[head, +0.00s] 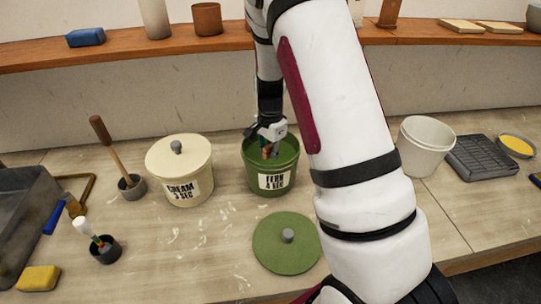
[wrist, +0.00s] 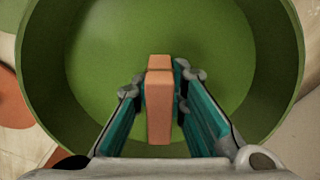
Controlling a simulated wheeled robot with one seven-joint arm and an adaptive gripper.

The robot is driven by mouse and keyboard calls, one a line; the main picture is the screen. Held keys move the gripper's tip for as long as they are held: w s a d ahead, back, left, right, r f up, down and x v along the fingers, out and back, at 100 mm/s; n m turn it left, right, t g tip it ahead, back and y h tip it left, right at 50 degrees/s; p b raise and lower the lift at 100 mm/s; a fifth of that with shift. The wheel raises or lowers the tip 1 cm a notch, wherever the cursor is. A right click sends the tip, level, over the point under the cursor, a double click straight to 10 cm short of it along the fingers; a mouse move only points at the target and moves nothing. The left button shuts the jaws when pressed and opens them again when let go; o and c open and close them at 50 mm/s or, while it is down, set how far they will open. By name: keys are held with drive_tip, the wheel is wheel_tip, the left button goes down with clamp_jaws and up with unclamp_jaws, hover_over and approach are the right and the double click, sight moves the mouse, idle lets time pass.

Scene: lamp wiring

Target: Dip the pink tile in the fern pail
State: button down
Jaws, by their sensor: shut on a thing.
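The pink tile (wrist: 159,105), salmon-coloured, is upright between the two fingers of my gripper (wrist: 160,82) in the wrist view. The fern pail (head: 256,180) is green, open and labelled "FERN 4 SEC". In the head view my gripper (head: 270,142) reaches down into the pail's mouth, with a bit of the tile showing at the fingers. The pail's green inside (wrist: 90,60) surrounds the tile in the wrist view. I cannot tell whether the tile's lower end touches the glaze. The green lid (head: 270,252) lies flat on the table in front of the pail.
A lidded cream pail (head: 172,190) stands to the left, close to the fern pail. A white bucket (head: 424,147) and a grey rack (head: 482,157) stand to the right. Brush cups, a yellow sponge (head: 39,279) and a grey basin (head: 20,215) are at the left.

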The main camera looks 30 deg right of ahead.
sight(270, 145)
idle(0.3)
drive_tip(key=shift+r+p, duration=0.9)
drive_tip(key=shift+r, duration=2.2)
drive_tip(key=shift+r+p, duration=0.5)
drive_tip(key=shift+r, duration=2)
